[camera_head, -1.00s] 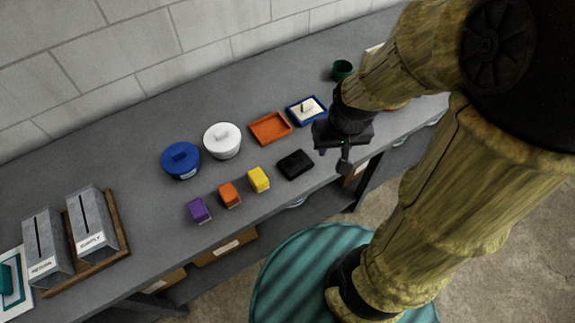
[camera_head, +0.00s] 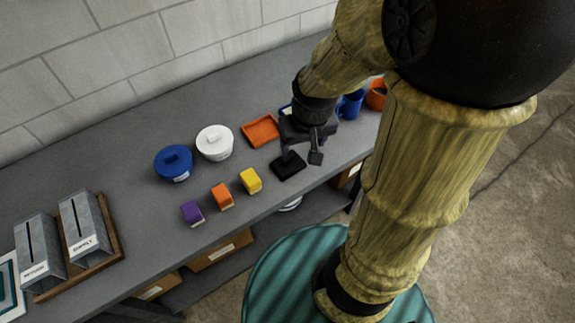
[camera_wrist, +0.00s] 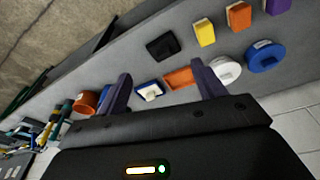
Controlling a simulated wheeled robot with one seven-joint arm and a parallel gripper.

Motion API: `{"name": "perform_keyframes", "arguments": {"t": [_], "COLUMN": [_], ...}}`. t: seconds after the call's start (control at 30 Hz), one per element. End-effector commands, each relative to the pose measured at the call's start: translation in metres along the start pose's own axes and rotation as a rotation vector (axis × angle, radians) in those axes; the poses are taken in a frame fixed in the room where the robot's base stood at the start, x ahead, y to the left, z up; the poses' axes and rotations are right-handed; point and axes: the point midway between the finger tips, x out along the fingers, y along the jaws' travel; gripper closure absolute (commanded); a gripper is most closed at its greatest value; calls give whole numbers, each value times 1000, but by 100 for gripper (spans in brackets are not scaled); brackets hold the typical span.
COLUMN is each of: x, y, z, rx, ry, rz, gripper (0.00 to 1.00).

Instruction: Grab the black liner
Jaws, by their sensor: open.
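The black liner (camera_head: 288,166) lies on the grey bench top near its front edge, right of the yellow block. It is a flat, dark, roughly rectangular piece, and it also shows in the wrist view (camera_wrist: 163,46). My gripper (camera_head: 302,156) is open and empty, above the bench close to the liner's right side. In the head view one finger overlaps the liner's upper edge; I cannot tell the height between them. In the wrist view the two fingers (camera_wrist: 163,88) stand wide apart, with the liner beyond them.
Yellow (camera_head: 251,181), orange (camera_head: 222,196) and purple (camera_head: 192,212) blocks lie left of the liner. A blue-rimmed tray (camera_wrist: 149,91) lies near the orange one.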

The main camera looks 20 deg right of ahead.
Motion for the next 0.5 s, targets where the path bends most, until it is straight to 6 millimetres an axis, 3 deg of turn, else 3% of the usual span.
{"name": "perform_keyframes", "arguments": {"t": [0.3, 0.5], "x": [72, 92], "y": [7, 9], "z": [-81, -109], "rx": [-228, -330], "ry": [-141, -198], "rz": [-23, -40], "gripper": [31, 31]}}
